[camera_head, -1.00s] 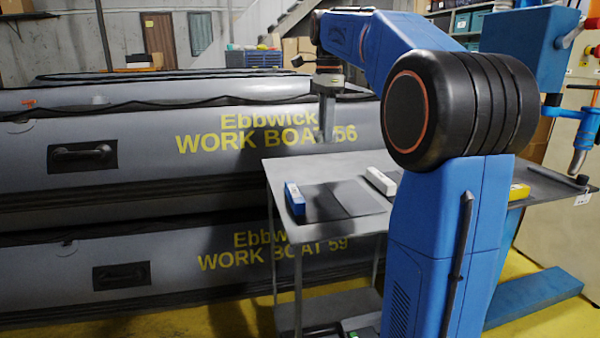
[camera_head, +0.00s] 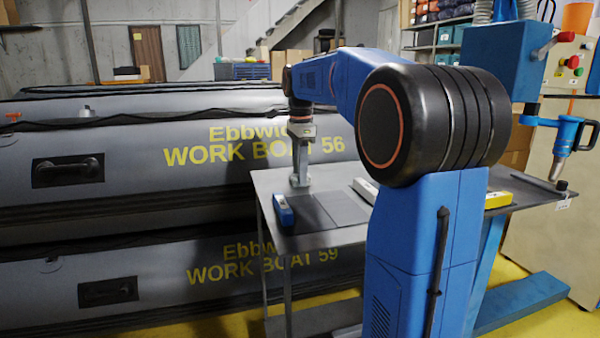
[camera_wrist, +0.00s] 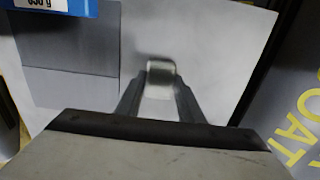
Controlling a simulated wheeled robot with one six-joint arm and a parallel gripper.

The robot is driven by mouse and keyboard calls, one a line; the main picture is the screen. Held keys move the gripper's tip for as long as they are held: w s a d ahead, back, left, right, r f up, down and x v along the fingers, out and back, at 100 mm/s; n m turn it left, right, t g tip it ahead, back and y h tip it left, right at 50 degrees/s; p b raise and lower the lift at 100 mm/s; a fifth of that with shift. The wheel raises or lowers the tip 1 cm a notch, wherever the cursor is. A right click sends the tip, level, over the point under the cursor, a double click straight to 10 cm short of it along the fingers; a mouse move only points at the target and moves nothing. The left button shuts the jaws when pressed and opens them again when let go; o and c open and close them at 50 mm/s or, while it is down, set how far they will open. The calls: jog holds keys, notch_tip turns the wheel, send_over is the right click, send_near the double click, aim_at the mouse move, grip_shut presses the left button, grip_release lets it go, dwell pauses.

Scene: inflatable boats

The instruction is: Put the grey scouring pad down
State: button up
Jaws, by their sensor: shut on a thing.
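My gripper (camera_head: 300,178) points down over the far left part of the grey table (camera_head: 268,182). In the wrist view my gripper (camera_wrist: 160,88) is shut on the grey scouring pad (camera_wrist: 160,68), a small blurred pale grey piece between the fingertips. The bare table top (camera_wrist: 215,45) lies beneath it. The pad is very close to the table; I cannot tell whether it touches. In the head view the pad is too small to make out clearly.
A blue-and-white pack (camera_head: 284,210) stands at the table's left edge, by dark grey flat panels (camera_head: 342,207). A white block (camera_head: 365,189) and a yellow one (camera_head: 498,200) lie further right. Grey inflatable boats (camera_head: 120,215) are stacked behind.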

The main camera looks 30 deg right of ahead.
jog(key=shift+f, duration=0.15)
jog(key=o, duration=1.2)
notch_tip(320, 180, up, 12)
